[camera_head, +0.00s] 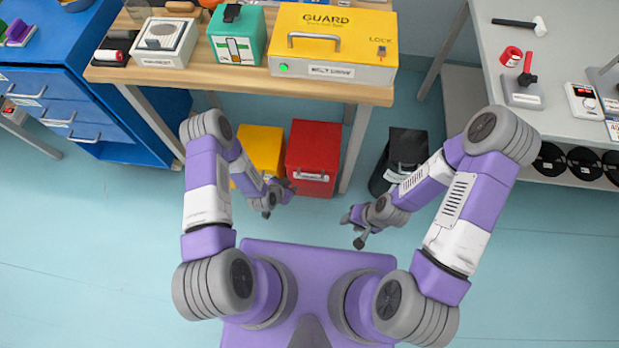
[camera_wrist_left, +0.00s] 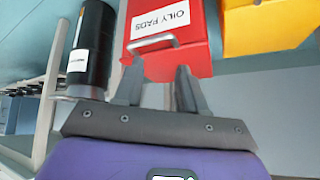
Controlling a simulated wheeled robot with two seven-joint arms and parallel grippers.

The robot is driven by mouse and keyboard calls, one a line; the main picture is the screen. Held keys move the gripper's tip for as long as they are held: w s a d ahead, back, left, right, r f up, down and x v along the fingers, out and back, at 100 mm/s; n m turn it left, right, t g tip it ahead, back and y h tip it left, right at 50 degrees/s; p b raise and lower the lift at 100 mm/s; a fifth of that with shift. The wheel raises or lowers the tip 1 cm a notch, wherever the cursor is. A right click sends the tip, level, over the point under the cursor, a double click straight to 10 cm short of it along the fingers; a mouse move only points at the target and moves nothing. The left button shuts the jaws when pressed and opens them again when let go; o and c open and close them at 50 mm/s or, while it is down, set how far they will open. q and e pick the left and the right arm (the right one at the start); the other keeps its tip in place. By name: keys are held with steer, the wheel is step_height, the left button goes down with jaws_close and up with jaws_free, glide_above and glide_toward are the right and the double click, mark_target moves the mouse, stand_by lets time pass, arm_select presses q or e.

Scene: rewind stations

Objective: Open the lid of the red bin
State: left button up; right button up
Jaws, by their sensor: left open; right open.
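The red bin (camera_head: 314,150) stands on the floor under the wooden bench, with its lid down. Its front carries a light handle and label; in the left wrist view the red bin (camera_wrist_left: 190,55) shows an "OILY PADS" label and a handle (camera_wrist_left: 152,43). My left gripper (camera_head: 280,199) is open just in front of the bin, at its lower left in the head view. In the left wrist view its fingers (camera_wrist_left: 159,80) point at the bin near the handle, with nothing between them; contact cannot be told. My right gripper (camera_head: 353,230) is open and empty, right of the bin.
A yellow bin (camera_head: 260,150) stands close beside the red bin. A black container (camera_head: 405,150) stands right of the bench leg. The wooden bench (camera_head: 230,83) overhangs the bins, bearing a yellow guard box (camera_head: 345,50). The floor in front is clear.

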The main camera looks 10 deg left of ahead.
mark_target(309, 179)
arm_select(q)
steer(key=w+d+f+m+t+h+b, duration=0.2)
steer(key=d+f+m+t+h+b, duration=0.15)
steer(key=f+m+t, duration=0.7)
steer(key=w+d+m, duration=0.1)
steer(key=w, duration=0.1)
steer(key=w+d+m+g+b, duration=0.1)
steer(key=w+m, duration=0.1)
steer(key=w+d+f+m+g+b, duration=0.1)
steer(key=w, duration=0.1)
steer(key=shift+w+f+g+y, duration=0.1)
steer(key=shift+w+g+y, duration=0.15)
steer(key=shift+w, duration=0.05)
steer(key=shift+c, duration=0.4)
jaws_close()
